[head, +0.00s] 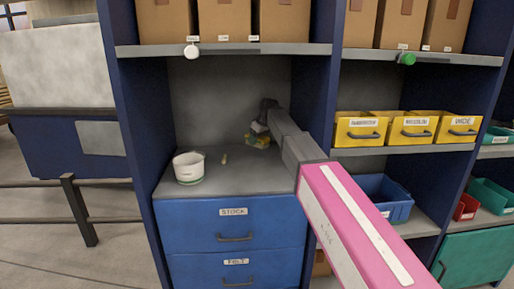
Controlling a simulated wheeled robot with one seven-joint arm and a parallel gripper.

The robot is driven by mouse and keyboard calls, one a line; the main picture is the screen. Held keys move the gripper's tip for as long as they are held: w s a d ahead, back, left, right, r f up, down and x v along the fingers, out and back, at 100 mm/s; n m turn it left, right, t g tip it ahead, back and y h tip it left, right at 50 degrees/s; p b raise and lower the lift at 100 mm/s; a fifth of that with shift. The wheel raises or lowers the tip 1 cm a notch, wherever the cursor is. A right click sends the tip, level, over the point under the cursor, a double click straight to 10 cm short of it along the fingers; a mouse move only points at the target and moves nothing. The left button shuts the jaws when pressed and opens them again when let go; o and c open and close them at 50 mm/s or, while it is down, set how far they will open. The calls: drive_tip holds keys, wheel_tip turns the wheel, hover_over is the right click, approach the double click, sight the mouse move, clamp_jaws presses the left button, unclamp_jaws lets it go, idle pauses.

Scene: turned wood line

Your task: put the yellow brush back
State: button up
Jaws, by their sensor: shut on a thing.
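My gripper (261,127) is at the back right of the blue cabinet's open bay, above the grey counter (240,182). It is shut on a small yellow thing (257,141), which looks like the yellow brush. The thing is small and partly hidden by my gripper, so its shape is unclear. I cannot tell whether it touches the counter. A white pot (189,168) stands farther left.
Blue drawers labelled STOCK (234,223) and FELT (236,271) are below the counter. A shelf with cardboard boxes (224,20) is above. The bay's right wall (313,100) is close to my arm. Yellow bins (361,129) and a blue bin (385,198) stand at right. The counter's front is clear.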

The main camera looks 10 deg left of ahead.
sight(257, 146)
drive_tip(key=shift+f, duration=1.95)
drive_tip(key=shift+f, duration=0.1)
drive_tip(key=o, duration=0.9)
drive_tip(key=v, duration=1.2)
